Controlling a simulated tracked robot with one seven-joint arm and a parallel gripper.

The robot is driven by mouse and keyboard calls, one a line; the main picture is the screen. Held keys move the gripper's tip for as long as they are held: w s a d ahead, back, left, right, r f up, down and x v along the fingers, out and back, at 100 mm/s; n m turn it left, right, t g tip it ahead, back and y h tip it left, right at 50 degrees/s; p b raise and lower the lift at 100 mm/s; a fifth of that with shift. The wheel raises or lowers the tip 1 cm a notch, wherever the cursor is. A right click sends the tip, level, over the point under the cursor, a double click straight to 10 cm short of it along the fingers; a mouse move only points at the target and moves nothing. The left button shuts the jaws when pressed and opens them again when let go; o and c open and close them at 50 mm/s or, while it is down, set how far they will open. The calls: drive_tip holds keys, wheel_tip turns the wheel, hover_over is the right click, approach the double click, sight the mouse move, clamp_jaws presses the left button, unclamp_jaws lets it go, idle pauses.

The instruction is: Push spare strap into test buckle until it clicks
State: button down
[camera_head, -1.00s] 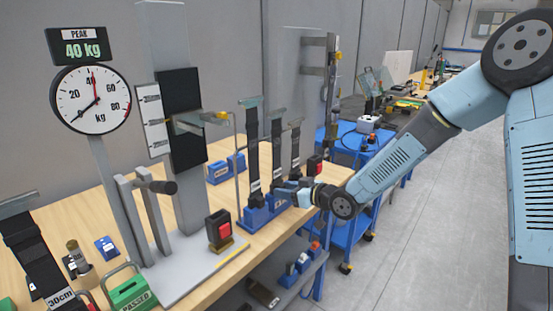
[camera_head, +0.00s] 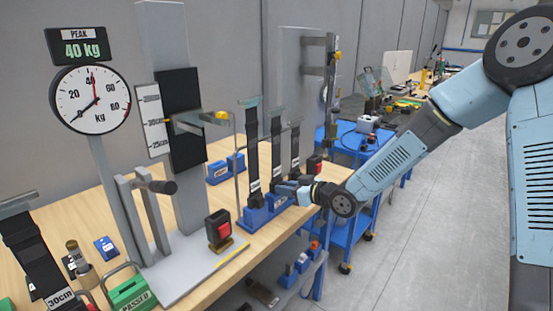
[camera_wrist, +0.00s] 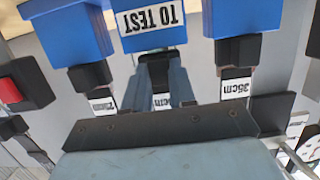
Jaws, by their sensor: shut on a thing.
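Three black straps with metal tongues hang in a blue rack (camera_head: 258,218) marked TO TEST, seen upside down in the wrist view (camera_wrist: 240,15). My gripper (camera_head: 287,189) is at the rack, shut on the middle strap (camera_head: 277,147) low down near its white label (camera_wrist: 162,100). In the wrist view my fingers (camera_wrist: 162,80) stand on both sides of this strap. The strap is still at the rack. The test buckle (camera_head: 219,229), black with a red button, stands upright on the grey rig plate, left of the rack and apart from my gripper.
The rig has a column (camera_head: 172,60), a lever (camera_head: 155,186) and a dial (camera_head: 91,99) under a display reading 40 kg. A green PASSED box (camera_head: 130,292) and a 30cm strap (camera_head: 35,255) are at the left. A blue cart (camera_head: 365,150) stands behind.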

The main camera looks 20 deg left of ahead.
drive_tip(key=shift+r, duration=2.6)
drive_tip(key=shift+f+v, duration=0.25)
drive_tip(key=shift+v, duration=0.7)
drive_tip(key=shift+f+v, duration=0.2)
drive_tip(key=shift+v, duration=0.8)
drive_tip(key=shift+f+v, duration=0.25)
drive_tip(key=shift+v, duration=0.7)
drive_tip(key=shift+d, duration=0.2)
